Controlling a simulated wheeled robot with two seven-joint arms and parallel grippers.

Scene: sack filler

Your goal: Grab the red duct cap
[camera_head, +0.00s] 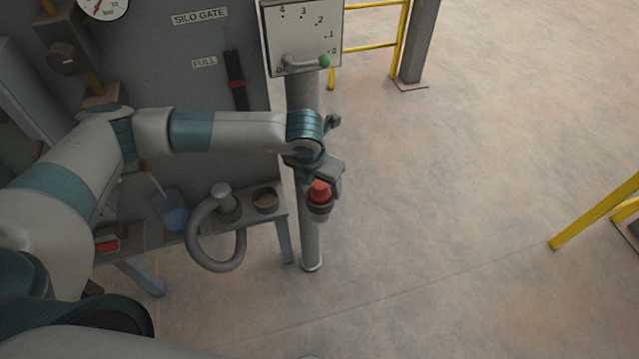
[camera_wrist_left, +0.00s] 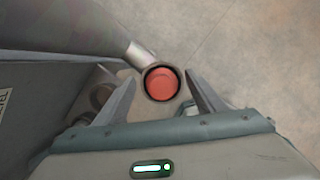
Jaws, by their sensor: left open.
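The red duct cap (camera_head: 319,190) sits in a dark round collar (camera_head: 320,209) beside the grey post. In the left wrist view the red cap (camera_wrist_left: 161,84) shows as a round face ringed in black, near the middle. My left gripper (camera_head: 328,176) is at the cap, just above it in the head view and partly covering it. In the left wrist view its two fingers are apart, one on each side of the cap, with gaps showing. I cannot tell how deep the fingertips reach. My right gripper is out of view.
The grey post (camera_head: 310,240) carries a numbered panel (camera_head: 302,35) with a green-knobbed lever. Floor (camera_head: 450,200) to the right is clear up to yellow rails (camera_head: 590,215).

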